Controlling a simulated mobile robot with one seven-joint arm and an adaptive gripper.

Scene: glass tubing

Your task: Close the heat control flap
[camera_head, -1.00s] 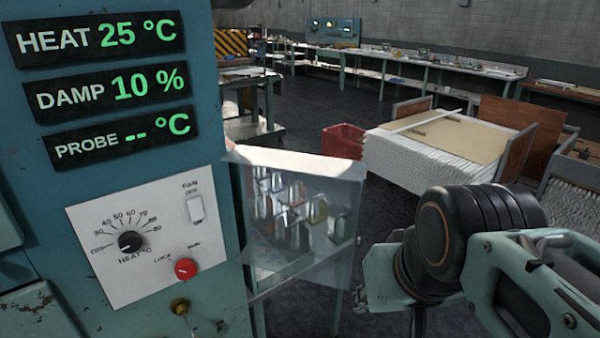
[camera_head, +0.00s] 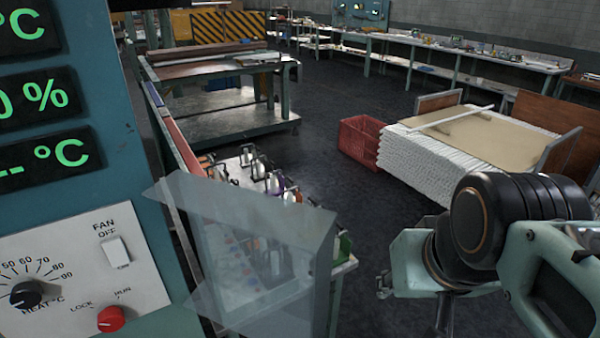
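The heat control flap (camera_head: 265,255) is a clear, see-through cover at the right edge of the teal control cabinet. It stands swung out from the panel, so the heat dial (camera_head: 24,294), the fan switch (camera_head: 115,251) and the red lock/run knob (camera_head: 111,319) are uncovered. My gripper (camera_head: 443,312) is at the lower right, apart from the flap and to its right. Its fingers are mostly hidden or below the picture edge, so I cannot tell whether it is open.
A bench with several small items (camera_head: 262,180) stands behind the flap. A red crate (camera_head: 360,142) and a stack of white tubing (camera_head: 430,160) are behind my arm. Dark floor (camera_head: 330,100) lies open between the benches.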

